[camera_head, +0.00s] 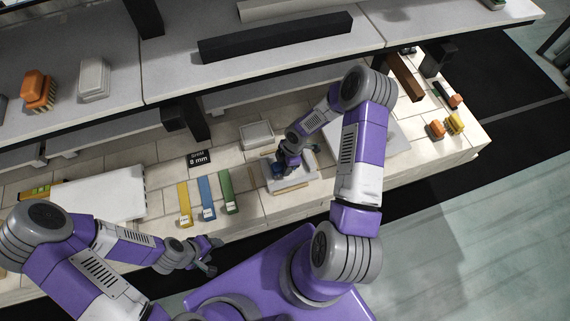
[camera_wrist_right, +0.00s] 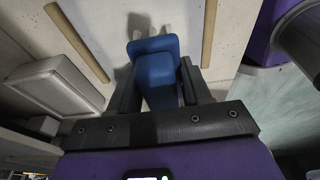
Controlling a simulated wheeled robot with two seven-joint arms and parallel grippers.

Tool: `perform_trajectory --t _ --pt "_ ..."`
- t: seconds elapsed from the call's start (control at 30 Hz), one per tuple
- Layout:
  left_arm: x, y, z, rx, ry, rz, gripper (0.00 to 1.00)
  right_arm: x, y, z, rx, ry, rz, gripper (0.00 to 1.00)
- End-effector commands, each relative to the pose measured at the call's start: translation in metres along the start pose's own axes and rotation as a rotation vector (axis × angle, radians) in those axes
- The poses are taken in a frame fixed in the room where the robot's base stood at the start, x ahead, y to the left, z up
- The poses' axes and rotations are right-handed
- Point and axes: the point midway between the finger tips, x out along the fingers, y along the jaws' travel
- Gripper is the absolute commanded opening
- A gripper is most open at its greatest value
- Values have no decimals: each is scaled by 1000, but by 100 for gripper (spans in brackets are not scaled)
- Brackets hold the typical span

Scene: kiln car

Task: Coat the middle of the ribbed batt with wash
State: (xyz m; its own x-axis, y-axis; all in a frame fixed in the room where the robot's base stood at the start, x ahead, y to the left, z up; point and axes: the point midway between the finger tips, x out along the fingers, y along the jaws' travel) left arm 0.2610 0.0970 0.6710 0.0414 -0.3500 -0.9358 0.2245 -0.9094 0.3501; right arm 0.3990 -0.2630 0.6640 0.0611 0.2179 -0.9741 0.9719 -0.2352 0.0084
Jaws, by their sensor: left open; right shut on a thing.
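The ribbed batt (camera_head: 291,187) is a small pale slab with tan strips on it, on the bench in the middle of the head view. In the right wrist view the pale batt (camera_wrist_right: 120,20) shows two tan ribs, one on each side. My right gripper (camera_head: 287,164) is over the batt. It is shut on a blue tool (camera_wrist_right: 155,60), probably a brush, with pale tips at its far end over the area between the ribs. I cannot tell whether the tips touch the surface. My left gripper (camera_head: 210,257) is open and empty in front of the bench.
A pale rectangular tray (camera_head: 257,135) stands behind the batt. Yellow (camera_head: 184,204), blue (camera_head: 207,198) and green (camera_head: 228,192) strips lie left of it, near an "8 mm" sign (camera_head: 200,159). A white slab (camera_head: 105,193) lies further left. A shelf (camera_head: 200,85) overhangs the back.

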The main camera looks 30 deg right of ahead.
Motion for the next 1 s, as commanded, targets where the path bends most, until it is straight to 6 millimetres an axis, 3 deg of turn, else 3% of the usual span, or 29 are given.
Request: perform_trajectory --t 1.0 --pt "7 -3 0 0 0 0 57 9 0 0 -3 3 -1 0"
